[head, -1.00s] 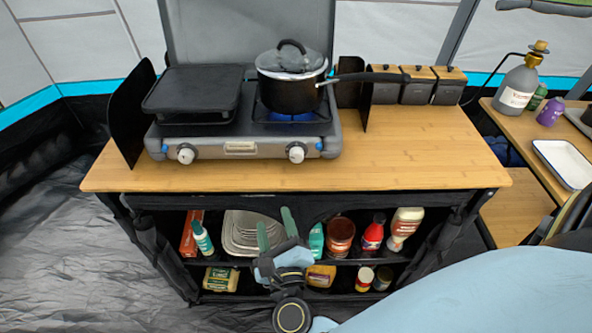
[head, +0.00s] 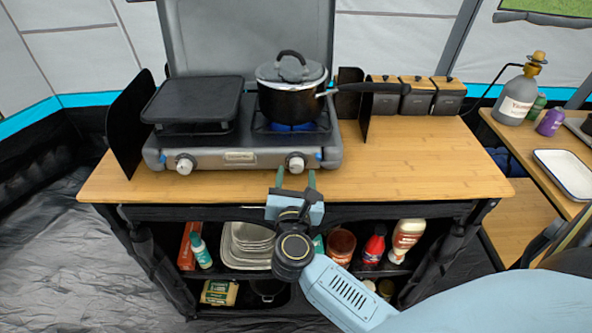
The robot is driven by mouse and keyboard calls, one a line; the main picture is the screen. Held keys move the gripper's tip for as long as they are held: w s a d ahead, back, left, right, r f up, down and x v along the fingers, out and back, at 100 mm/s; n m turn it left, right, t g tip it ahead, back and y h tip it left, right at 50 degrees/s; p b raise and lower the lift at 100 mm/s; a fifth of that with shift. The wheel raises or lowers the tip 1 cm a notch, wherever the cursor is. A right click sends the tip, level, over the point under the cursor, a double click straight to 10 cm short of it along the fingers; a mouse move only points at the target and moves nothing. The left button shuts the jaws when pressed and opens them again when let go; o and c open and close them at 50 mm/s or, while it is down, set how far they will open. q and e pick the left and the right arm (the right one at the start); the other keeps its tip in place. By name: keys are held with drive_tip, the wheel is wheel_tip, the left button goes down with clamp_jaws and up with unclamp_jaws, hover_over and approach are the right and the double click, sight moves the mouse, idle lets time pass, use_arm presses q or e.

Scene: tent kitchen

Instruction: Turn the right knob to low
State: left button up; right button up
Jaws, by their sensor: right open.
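The right knob (head: 296,162) is a white dial on the front of the grey camping stove (head: 240,158). The left knob (head: 185,164) sits further left on the same panel. My right gripper (head: 296,176) is open, its two green fingers spread just below and in front of the right knob, one to each side of it in the picture. I cannot tell whether either finger touches the knob. A black pot with a glass lid (head: 290,100) stands on the right burner, with a blue flame (head: 292,127) under it. My left gripper is out of view.
A black griddle (head: 195,100) covers the left burner. The pot's handle (head: 368,88) points right, towards several canisters (head: 416,95). Dark windscreen panels (head: 128,125) flank the stove. The wooden counter (head: 430,160) is clear on the right. Shelves with food and dishes (head: 247,240) lie below.

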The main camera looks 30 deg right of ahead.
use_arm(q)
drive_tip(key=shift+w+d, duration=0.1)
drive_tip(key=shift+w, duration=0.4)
use_arm(e)
drive_tip(key=shift+x, duration=1.15)
drive_tip(key=c, duration=1)
